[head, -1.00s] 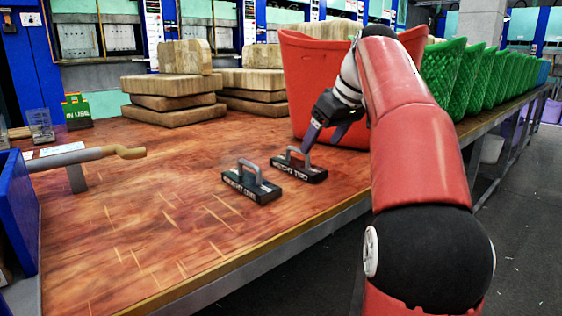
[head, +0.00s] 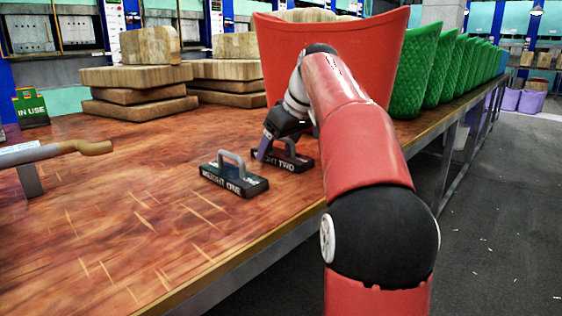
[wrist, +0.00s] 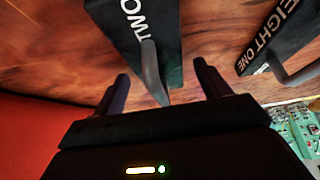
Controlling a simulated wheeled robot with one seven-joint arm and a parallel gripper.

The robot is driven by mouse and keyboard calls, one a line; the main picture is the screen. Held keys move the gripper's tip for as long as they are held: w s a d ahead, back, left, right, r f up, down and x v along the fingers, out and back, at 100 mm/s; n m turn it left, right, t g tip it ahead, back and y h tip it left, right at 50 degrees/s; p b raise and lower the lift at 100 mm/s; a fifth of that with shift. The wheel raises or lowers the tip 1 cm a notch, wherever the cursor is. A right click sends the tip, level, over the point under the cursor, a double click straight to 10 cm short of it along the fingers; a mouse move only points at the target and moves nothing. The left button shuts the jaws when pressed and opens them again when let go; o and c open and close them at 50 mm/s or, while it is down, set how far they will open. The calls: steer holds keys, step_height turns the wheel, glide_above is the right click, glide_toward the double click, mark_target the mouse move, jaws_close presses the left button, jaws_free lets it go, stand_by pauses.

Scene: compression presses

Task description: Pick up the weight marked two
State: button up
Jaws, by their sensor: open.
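The weight marked two (head: 300,162) is a dark block with a grey handle, lying on the wooden table near its front edge. My gripper (head: 272,148) is at its handle, in front of the red bin. In the wrist view the weight's dark body (wrist: 165,35) shows "TWO", and its handle (wrist: 151,72) stands between my open gripper's fingers (wrist: 163,88), with gaps on both sides. The weight marked one (head: 234,181) is a similar block to its left and nearer; it also shows in the wrist view (wrist: 275,30).
A large red bin (head: 335,55) stands just behind the weight. Green baskets (head: 415,75) line the table to the right. Stacked wooden blocks (head: 135,92) stand at the back left. A wooden-handled lever (head: 60,152) is at left. The table's front left is clear.

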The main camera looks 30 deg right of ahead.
jaws_close()
steer(key=shift+r, duration=0.2)
stand_by(0.6)
